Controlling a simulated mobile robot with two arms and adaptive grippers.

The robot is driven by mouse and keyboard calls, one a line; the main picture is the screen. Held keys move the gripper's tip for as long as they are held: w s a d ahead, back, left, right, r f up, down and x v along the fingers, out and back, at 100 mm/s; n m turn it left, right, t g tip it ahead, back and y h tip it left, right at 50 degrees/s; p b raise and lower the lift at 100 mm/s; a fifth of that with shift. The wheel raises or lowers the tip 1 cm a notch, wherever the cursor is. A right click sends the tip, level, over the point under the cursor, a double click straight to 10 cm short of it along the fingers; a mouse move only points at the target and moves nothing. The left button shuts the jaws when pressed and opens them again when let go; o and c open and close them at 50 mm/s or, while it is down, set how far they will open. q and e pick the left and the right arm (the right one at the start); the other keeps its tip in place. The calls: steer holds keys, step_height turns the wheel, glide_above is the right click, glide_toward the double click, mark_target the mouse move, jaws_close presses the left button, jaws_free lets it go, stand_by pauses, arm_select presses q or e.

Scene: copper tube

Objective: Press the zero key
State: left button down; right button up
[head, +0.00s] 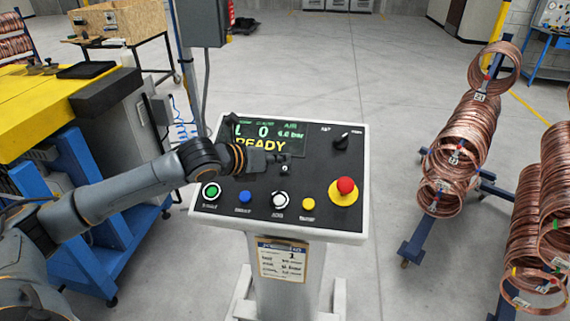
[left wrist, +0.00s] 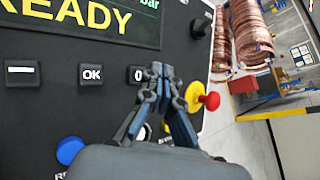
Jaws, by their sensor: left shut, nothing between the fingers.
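The zero key (left wrist: 136,74) is a small square key marked 0 on the black panel face, right of the OK key (left wrist: 91,74) in the left wrist view. My left gripper (left wrist: 162,72) is shut and empty, with its fingertips just right of the zero key, partly overlapping its edge. I cannot tell whether they touch it. In the head view my left gripper (head: 285,160) is over the middle of the control panel (head: 320,174), below the lit READY display (head: 262,138). My arm hides most of the key row there. My right gripper is out of view.
Below the keys are a green button (head: 211,191), a blue button (head: 245,197), a white button (head: 280,200) and a yellow button (head: 308,204). A red mushroom button (head: 345,186) and a black knob (head: 341,141) stand out at the right. Copper coil racks (head: 455,150) stand farther right.

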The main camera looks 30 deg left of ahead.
arm_select(q)
steer(key=r+p, duration=0.1)
steer(key=s+r+p, duration=0.1)
steer(key=r, duration=0.1)
steer(key=shift+s+d, duration=0.2)
stand_by(0.7)
